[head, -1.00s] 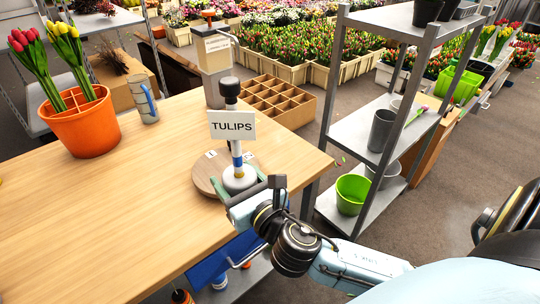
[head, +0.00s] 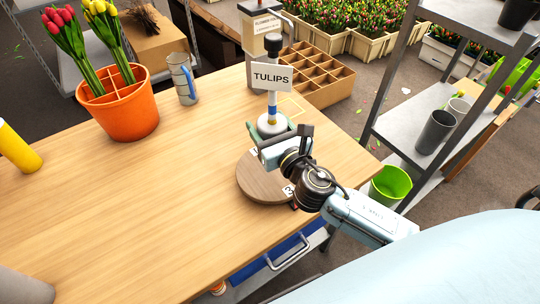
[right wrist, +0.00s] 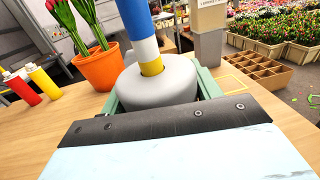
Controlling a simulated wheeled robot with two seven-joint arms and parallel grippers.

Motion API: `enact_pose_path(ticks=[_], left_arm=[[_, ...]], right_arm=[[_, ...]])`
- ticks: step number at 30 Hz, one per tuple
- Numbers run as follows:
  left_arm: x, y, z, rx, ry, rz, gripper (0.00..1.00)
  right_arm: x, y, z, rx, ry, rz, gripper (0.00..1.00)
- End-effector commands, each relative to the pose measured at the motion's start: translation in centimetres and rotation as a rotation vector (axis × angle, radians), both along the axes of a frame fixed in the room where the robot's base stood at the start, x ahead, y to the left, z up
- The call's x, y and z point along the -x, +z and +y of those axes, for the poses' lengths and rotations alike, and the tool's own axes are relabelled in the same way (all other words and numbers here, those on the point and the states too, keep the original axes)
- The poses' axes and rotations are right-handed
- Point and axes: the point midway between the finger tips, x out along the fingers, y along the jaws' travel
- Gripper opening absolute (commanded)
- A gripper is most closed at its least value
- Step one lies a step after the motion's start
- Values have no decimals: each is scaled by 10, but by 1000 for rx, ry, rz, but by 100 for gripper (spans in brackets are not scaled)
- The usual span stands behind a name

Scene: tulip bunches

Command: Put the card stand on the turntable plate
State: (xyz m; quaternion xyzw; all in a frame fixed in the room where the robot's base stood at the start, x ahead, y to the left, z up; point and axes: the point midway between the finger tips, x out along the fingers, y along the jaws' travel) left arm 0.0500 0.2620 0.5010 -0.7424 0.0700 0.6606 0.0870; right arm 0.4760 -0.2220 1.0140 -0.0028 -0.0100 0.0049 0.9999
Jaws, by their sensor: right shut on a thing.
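The card stand (head: 271,105) has a grey round base, a banded blue and white post, a black top knob and a "TULIPS" card. My right gripper (head: 274,130) is shut on its base, with a green finger on each side. The right wrist view shows the grey base (right wrist: 158,82) between the fingers and the post upright. The round wooden turntable plate (head: 262,182) lies on the table, partly hidden by my right gripper and arm. In the head view the base appears at the plate's far edge; I cannot tell its height above the table. My left gripper is out of view.
A yellow square outline (head: 292,107) is marked on the table behind the stand. A metal shelf (head: 413,125) is at the right. The table's middle is clear.

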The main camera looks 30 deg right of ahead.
Motion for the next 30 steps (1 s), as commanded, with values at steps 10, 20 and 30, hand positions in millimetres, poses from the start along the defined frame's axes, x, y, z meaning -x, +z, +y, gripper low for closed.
enact_pose_path(ticks=[10,20,30], left_arm=[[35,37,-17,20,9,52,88],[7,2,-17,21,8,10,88],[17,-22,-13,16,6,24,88]], right_arm=[[-28,8,-13,-6,16,17,29],[-28,-49,-13,-6,17,20,29],[-28,-81,-13,-7,17,19,29]])
